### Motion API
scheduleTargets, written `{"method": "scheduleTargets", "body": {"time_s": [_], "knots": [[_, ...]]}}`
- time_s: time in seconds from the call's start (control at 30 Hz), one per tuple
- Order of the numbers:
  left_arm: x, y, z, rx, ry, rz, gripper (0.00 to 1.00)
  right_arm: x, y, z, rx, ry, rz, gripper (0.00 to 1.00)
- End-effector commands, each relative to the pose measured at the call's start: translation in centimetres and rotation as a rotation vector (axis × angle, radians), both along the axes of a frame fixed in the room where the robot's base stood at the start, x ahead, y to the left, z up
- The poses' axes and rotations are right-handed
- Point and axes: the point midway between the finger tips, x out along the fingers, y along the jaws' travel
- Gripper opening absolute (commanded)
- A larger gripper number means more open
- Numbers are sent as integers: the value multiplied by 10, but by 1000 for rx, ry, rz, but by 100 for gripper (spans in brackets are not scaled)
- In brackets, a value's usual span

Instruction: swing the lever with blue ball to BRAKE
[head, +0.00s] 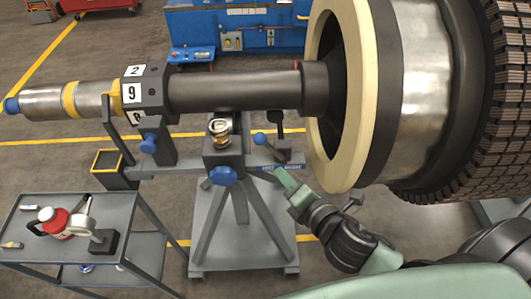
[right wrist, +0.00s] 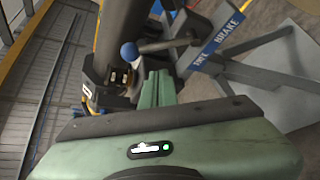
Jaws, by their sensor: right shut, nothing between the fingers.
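The lever's blue ball (head: 259,138) sits on a short arm beside the rotor stand, just right of the gauge. In the right wrist view the blue ball (right wrist: 129,50) is on the left end of a grey lever rod (right wrist: 165,44). A blue label plate (head: 283,167) lies below the lever; in the right wrist view the plate (right wrist: 222,36) reads FREE and BRAKE. The ball end is to the left of the plate. My right gripper (head: 283,178) is shut and empty, just below the lever; its green fingers (right wrist: 157,78) show close to the ball. My left gripper is not in view.
A blue knob (head: 222,176) and a gauge (head: 219,130) are left of the lever. A grey cart (head: 60,225) stands at lower left.

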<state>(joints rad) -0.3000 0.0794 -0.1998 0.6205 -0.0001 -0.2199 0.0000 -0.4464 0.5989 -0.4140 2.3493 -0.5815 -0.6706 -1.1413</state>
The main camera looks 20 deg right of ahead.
Motion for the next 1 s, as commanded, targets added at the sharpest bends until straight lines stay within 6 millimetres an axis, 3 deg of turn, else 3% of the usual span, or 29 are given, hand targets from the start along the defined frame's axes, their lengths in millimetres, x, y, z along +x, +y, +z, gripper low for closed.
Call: {"method": "scheduleTargets", "body": {"time_s": [0.13,0.57,1.0], "knots": [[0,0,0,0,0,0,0,-3,4,17,-25,-32,21,0],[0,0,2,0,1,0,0,3,6,17,-24,-36,20,0],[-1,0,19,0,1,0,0,73,17,-3,-22,-35,19,0]]}}
